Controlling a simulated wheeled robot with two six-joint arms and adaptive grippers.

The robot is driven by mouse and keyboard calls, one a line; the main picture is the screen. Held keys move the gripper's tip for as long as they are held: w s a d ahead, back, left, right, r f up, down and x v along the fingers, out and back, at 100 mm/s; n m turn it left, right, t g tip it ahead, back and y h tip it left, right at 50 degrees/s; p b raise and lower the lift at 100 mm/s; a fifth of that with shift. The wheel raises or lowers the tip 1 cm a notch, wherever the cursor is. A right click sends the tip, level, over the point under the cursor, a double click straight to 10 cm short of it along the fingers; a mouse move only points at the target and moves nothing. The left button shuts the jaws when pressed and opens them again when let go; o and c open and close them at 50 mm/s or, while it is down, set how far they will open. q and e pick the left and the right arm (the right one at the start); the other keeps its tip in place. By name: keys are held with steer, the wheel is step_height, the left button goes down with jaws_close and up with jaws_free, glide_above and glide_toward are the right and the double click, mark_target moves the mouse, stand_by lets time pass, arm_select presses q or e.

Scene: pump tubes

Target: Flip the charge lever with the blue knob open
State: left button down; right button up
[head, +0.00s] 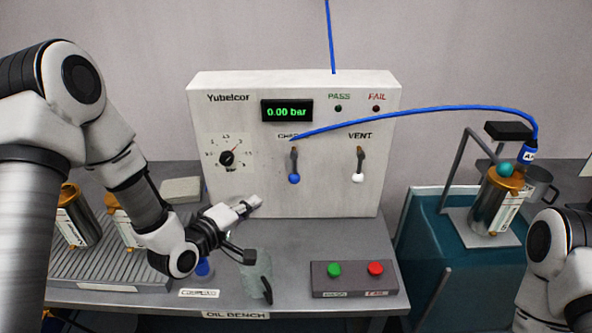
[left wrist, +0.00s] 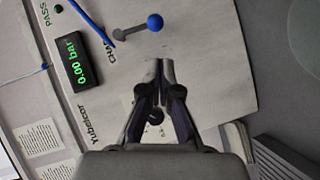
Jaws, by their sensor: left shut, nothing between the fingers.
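The charge lever (head: 294,163) is on the front of the white pump panel (head: 240,110), under the partly hidden CHARGE label. It hangs down, with its blue knob (head: 294,178) at the bottom. In the left wrist view the blue knob (left wrist: 155,22) is beyond my fingertips, clear of them. My left gripper (head: 250,204) is shut and empty, low in front of the panel, left of and below the knob. Its closed fingers (left wrist: 158,66) also show in the left wrist view. My right gripper is out of view.
The vent lever (head: 359,160) with a white knob hangs right of the charge lever. A blue hose (head: 430,109) crosses the panel front above it. A glass mug (head: 258,275) and a button box (head: 354,279) stand on the bench. The display (head: 287,111) reads 0.00 bar.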

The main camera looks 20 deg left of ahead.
arm_select(q)
steer(key=s+r, duration=0.2)
steer(key=s, duration=0.1)
steer(key=p, duration=0.3)
glide_toward(292, 181)
steer(key=x, duration=0.7)
steer(key=shift+w+a, duration=0.15)
steer(key=shift+w, duration=0.1)
steer(key=shift+s, duration=0.1)
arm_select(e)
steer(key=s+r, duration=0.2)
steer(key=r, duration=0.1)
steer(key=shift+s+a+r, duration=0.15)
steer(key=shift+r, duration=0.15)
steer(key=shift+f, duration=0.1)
arm_select(q)
steer(key=shift+f, duration=0.1)
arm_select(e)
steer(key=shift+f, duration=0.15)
arm_select(q)
steer(key=shift+d+t+b, duration=0.2)
steer(key=shift+t+b, duration=0.1)
steer(key=shift+b, duration=0.15)
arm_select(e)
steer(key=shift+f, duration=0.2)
